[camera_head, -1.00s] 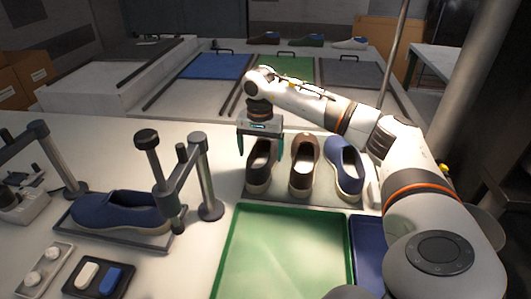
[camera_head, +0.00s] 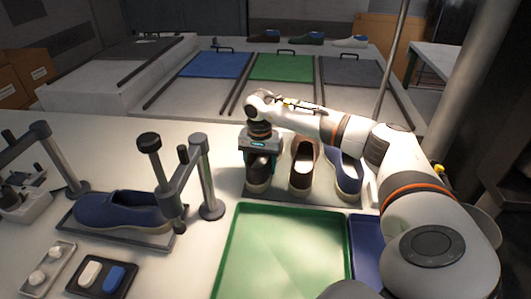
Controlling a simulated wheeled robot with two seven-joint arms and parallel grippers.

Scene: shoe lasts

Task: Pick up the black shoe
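The black shoe (camera_head: 258,183) is the leftmost of three shoes standing on a mat in the middle of the table. My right gripper (camera_head: 262,172) points down over it, with its fingers on either side of the upper part of the shoe. The palm hides much of the shoe's opening. I cannot tell whether the fingers press on the shoe or stand apart from it. The shoe rests on the mat. My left gripper is not in view.
A brown shoe (camera_head: 302,170) and a blue shoe (camera_head: 346,172) stand close on the right. A green tray (camera_head: 285,250) and a blue tray (camera_head: 365,245) lie in front. Another blue shoe (camera_head: 122,211) sits in a metal fixture (camera_head: 200,170) at left.

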